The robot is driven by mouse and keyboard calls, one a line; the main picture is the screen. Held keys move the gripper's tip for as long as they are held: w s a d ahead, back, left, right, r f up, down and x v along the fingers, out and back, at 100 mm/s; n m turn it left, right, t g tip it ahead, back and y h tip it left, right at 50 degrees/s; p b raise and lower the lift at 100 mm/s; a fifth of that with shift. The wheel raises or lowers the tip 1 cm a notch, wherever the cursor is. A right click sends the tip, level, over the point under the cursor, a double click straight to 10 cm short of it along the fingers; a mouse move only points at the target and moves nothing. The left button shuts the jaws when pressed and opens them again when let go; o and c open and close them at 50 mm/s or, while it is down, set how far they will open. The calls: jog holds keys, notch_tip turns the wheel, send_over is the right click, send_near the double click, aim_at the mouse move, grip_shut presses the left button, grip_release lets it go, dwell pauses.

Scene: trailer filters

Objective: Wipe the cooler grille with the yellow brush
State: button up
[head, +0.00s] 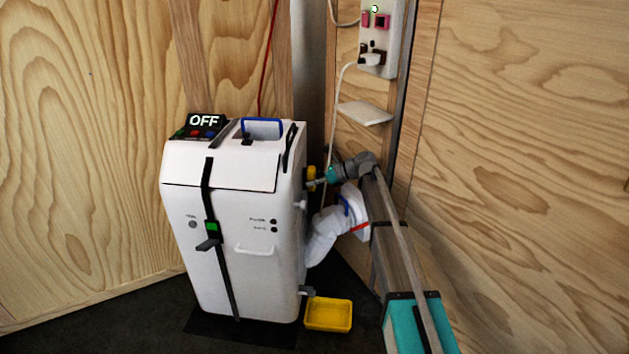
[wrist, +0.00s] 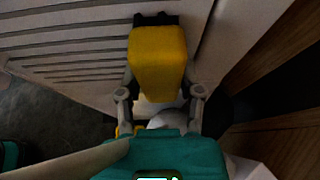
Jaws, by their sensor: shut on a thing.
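The white cooler (head: 230,230) stands upright in the corner, and a black strap runs down its front. Its grille (wrist: 75,62) shows in the wrist view as dark slots in a pale panel at the left; the head view does not show this side. My gripper (wrist: 160,95) is shut on the yellow brush (wrist: 158,62), one finger on each side. The brush's black bristle end (wrist: 155,19) points away from me, at the right ends of the slots. I cannot tell whether the bristles touch the panel. In the head view the brush (head: 311,174) shows small beside the cooler's right side.
A white hose (head: 325,235) bulges out low at the cooler's right, close under my arm. A yellow tray (head: 328,315) lies on the floor in front. A socket box (head: 381,35) with a plugged cable and a small shelf (head: 364,113) are on the wall above.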

aim_at(297, 201)
dwell(0.3)
jog(key=shift+s, duration=1.8)
jog(key=shift+s+a, duration=0.2)
jog(key=shift+s, duration=1.55)
jog(key=shift+s+a, duration=0.1)
jog(key=shift+s, duration=1.7)
jog(key=shift+s+d, duration=0.1)
jog(key=shift+d, duration=2.95)
